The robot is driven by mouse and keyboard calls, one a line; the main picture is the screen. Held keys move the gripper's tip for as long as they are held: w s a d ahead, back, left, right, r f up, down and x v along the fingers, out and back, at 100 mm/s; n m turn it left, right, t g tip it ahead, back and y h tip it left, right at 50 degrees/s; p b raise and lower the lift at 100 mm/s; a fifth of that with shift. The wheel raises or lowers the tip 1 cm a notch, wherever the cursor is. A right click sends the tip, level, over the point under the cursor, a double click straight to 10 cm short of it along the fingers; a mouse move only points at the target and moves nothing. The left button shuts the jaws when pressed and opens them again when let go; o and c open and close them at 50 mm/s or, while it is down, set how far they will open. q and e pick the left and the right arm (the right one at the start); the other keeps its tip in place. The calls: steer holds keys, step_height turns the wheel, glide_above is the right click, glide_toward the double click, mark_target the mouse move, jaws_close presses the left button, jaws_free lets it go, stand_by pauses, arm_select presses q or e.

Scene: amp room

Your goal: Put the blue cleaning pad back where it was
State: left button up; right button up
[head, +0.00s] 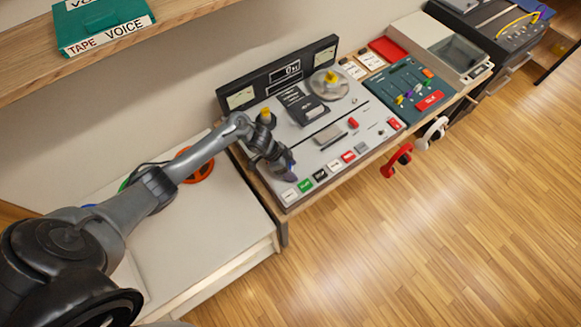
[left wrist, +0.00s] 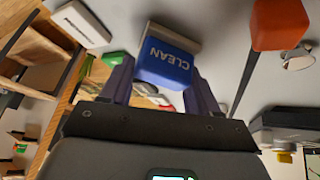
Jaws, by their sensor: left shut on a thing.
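The blue cleaning pad (left wrist: 163,65), lettered CLEAN, is between the two fingers of my left gripper (left wrist: 160,88) in the left wrist view. The gripper is shut on it. A beige strip (left wrist: 174,36) shows along the pad's far side; I cannot tell whether it is part of the pad. In the head view my left gripper (head: 284,166) is low over the left part of the grey console panel (head: 310,140), near its front left corner. The pad is mostly hidden there by the gripper. My right gripper is not in view.
The panel carries labelled buttons (head: 333,165), a red knob (head: 353,123) and a round metal part (head: 331,83). A teal mixer (head: 411,88) stands to the right. Red headphones (head: 397,160) hang at the front edge. A pale surface (head: 195,215) lies left.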

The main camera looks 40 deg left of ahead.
arm_select(q)
steer(key=o, duration=1.4)
steer(key=shift+r, duration=0.1)
